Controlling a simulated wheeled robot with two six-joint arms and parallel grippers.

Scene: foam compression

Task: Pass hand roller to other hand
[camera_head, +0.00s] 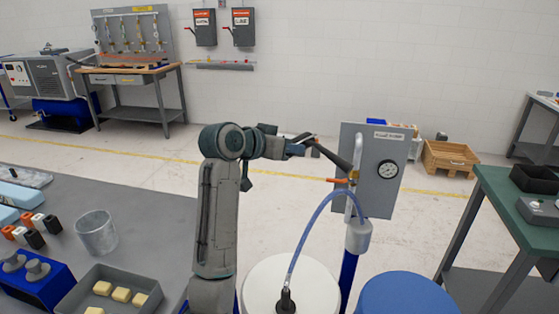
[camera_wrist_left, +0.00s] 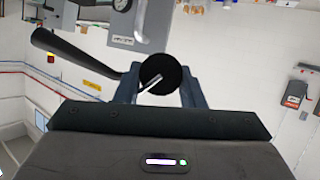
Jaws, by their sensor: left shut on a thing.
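My left arm rises through the middle of the head view, and its gripper (camera_head: 300,146) reaches to the right in mid-air. It is shut on the hand roller (camera_head: 333,156), whose dark handle points right and down toward the gauge panel. In the left wrist view the gripper (camera_wrist_left: 160,92) has its two fingers on either side of the round black end of the roller (camera_wrist_left: 160,70). A thin metal rod crosses it, and a long black handle (camera_wrist_left: 70,52) extends left. My right gripper is not in view.
A grey panel with a gauge (camera_head: 365,180) stands just right of the roller. A white drum (camera_head: 265,285) and a blue drum (camera_head: 405,295) stand below. The grey table (camera_head: 135,195) at left holds a clear cup (camera_head: 96,232) and a tray (camera_head: 150,303). A green-topped table (camera_head: 500,190) is at right.

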